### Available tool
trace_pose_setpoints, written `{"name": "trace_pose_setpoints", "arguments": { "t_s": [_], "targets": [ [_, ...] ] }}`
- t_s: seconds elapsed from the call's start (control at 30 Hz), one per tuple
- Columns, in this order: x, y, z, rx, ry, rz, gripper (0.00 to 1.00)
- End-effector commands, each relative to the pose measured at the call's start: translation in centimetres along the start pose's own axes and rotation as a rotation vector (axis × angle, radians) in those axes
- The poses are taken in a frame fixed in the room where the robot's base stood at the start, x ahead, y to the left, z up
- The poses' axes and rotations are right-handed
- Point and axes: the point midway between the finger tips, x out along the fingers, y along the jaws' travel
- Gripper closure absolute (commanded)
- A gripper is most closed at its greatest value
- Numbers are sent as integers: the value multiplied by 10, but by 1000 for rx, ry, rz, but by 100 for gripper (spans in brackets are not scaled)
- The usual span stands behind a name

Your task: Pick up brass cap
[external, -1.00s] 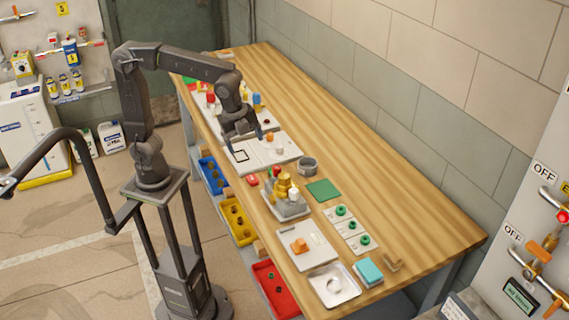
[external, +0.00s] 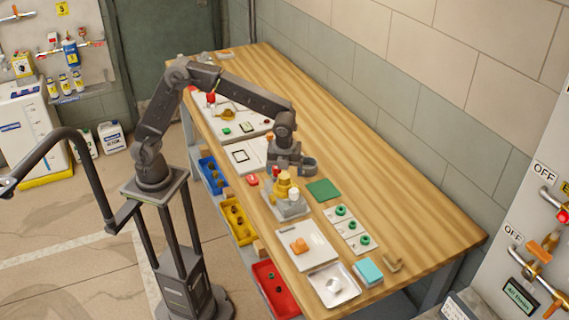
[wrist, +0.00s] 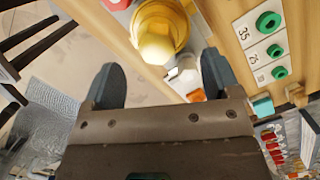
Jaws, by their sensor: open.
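A brass-coloured fitting with a narrower top piece, likely the brass cap (external: 284,178), stands upright on a grey block (external: 290,208) near the middle of the bench. In the wrist view the yellow hexagonal top piece (wrist: 157,46) sits over a wider round brass body (wrist: 178,18). My gripper (external: 286,166) is just behind and above the fitting in the external view; its fingertips are hard to make out there. In the wrist view my gripper (wrist: 163,76) is open and empty, and the brass top lies just beyond the gap between its fingers. I see no contact.
A white piece (external: 294,194) stands beside the brass fitting on the block. A grey cup (external: 308,165) is close to my gripper. A green mat (external: 323,190) and a board with green rings (external: 351,230) lie to the right. The bench's wall side is clear.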

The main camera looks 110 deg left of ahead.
Motion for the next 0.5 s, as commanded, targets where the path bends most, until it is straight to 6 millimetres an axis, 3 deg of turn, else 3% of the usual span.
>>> {"name": "trace_pose_setpoints", "arguments": {
  "t_s": [0.17,0.5],
  "targets": [
    [12,1,1,-1,0,2,17],
    [55,3,4,-1,0,1,17]
  ]
}}
